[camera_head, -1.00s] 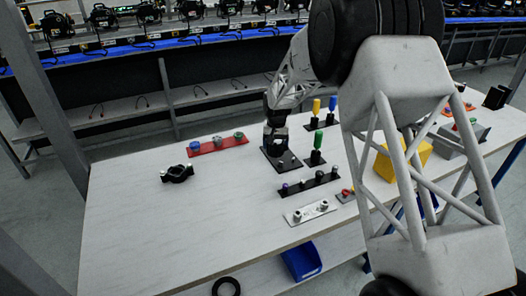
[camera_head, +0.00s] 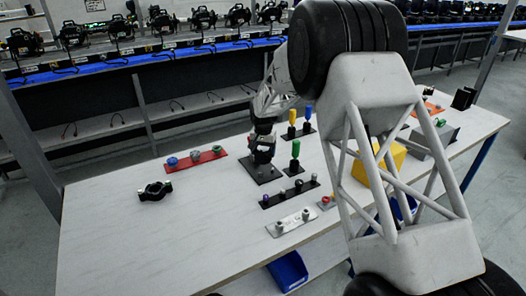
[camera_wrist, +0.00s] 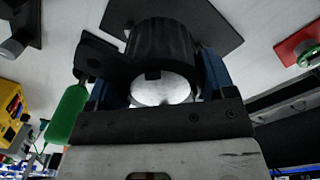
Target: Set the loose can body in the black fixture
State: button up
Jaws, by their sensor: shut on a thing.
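My gripper (camera_head: 263,158) is at the black fixture, whose flat square base (camera_head: 265,174) lies on the table in the head view. In the wrist view the fixture's plate (camera_wrist: 205,17) and a ridged black cylinder (camera_wrist: 160,42) show beyond my gripper (camera_wrist: 160,88). A round silver face (camera_wrist: 163,90), which looks like the end of the can body, lies between my blue-edged fingers, which are shut on it. The black cylinder adjoins it. I cannot tell how deep the can body sits or whether it rests on the fixture. In the head view my gripper mostly hides the can body.
Green-handled (camera_head: 295,150) and yellow-handled (camera_head: 292,115) tools stand close on the right. A black strip (camera_head: 290,194) and a silver plate (camera_head: 291,222) lie in front. A red strip (camera_head: 195,160) and black clamp-like part (camera_head: 155,190) lie left. The table's left front is clear.

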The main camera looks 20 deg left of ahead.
jog(key=shift+f, duration=0.1)
jog(key=shift+f, duration=2.6)
jog(key=shift+f, duration=0.2)
jog(key=o, duration=0.9)
jog(key=shift+o, duration=1.3)
jog(key=shift+r, duration=3.9)
